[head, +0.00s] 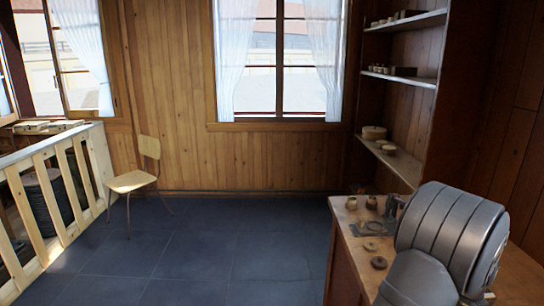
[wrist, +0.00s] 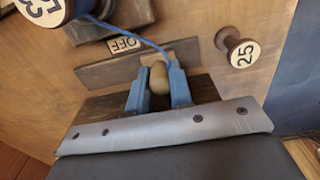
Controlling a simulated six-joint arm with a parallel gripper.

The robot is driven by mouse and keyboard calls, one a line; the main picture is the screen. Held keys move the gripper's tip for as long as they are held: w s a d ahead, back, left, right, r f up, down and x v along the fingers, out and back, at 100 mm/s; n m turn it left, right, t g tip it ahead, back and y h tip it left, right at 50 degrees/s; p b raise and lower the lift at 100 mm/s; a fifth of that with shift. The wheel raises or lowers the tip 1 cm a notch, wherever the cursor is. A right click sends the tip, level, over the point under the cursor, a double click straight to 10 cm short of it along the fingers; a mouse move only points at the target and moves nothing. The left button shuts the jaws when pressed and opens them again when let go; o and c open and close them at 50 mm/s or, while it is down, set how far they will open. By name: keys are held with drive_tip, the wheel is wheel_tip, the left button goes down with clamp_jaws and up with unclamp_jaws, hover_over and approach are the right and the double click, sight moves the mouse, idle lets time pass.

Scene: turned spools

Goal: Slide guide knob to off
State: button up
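In the wrist view a rounded tan guide knob (wrist: 158,78) stands between the two blue fingers of my gripper (wrist: 159,84). The fingers are close on both sides of it and I see no clear gap. The knob is by a dark wooden strip (wrist: 97,74). A small plate marked OFF (wrist: 124,44) lies just beyond the strip, up and left of the knob. In the head view my arm hides the gripper and the knob.
A spool marked 25 (wrist: 240,54) stands right of the gripper. A larger numbered spool (wrist: 42,8) is at the upper left, with a blue strand (wrist: 125,35) running from it toward the fingers. In the head view several small turned pieces stand on the wooden bench (head: 343,240).

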drive_tip(key=shift+d, duration=1.8)
drive_tip(key=o, duration=0.7)
drive_tip(key=shift+o, duration=0.2)
drive_tip(key=shift+r, duration=0.15)
wheel_tip(320, 180, up, 7)
